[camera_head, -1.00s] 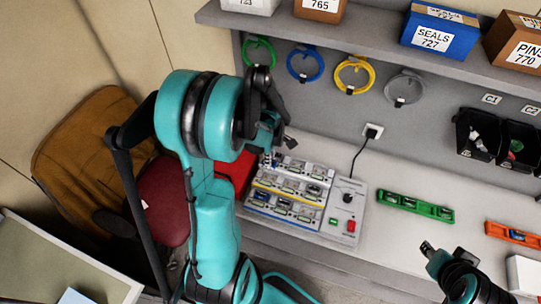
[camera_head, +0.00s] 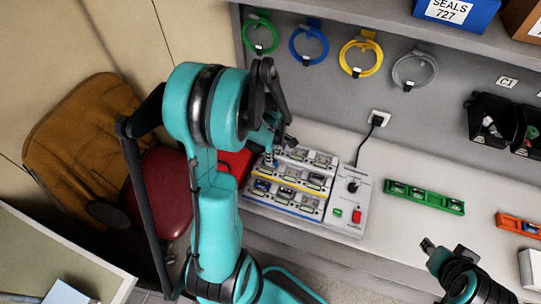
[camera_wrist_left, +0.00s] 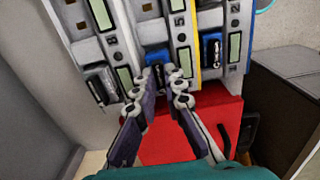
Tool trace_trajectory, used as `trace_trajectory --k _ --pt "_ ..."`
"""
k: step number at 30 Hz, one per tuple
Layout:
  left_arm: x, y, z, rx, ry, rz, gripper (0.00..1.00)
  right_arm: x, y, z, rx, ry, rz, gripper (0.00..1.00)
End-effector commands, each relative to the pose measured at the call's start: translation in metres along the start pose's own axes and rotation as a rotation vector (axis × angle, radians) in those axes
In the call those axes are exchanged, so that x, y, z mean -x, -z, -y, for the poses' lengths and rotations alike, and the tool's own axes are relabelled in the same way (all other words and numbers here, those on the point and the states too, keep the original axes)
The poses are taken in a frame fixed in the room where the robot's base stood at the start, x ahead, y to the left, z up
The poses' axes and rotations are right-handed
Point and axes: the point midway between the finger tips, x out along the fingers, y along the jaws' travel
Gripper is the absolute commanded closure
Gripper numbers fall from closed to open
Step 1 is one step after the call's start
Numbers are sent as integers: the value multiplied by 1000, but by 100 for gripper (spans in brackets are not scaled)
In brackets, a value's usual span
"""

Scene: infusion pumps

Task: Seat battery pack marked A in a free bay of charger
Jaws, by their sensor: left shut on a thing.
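The charger (camera_head: 345,208) stands on the bench with several rows of bays, and batteries sit in some of them. It also shows close up in the left wrist view (camera_wrist_left: 184,28). My left gripper (camera_head: 272,155) is at the charger's left end. In the left wrist view my left gripper (camera_wrist_left: 163,82) is shut on a small blue battery pack (camera_wrist_left: 155,57), right at a bay. I cannot tell how deep the pack sits, and no letter A is readable. My right gripper (camera_head: 445,249) looks open and empty at the lower right, away from the charger.
A red bin (camera_head: 235,163) stands just left of the charger and shows below it in the wrist view. A green holder (camera_head: 424,198) and an orange holder (camera_head: 520,225) lie to the right. A cable runs up to a wall socket (camera_head: 379,119). Bench between charger and green holder is clear.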

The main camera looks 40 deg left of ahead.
Motion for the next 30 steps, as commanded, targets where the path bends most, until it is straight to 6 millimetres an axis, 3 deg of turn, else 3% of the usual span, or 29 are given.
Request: trace_trajectory --k 5,30 --pt "-9 0 0 0 0 0 100 -8 -5 0 0 0 0 66" --pt "-13 0 0 0 0 0 100 -12 -8 0 0 0 0 66"
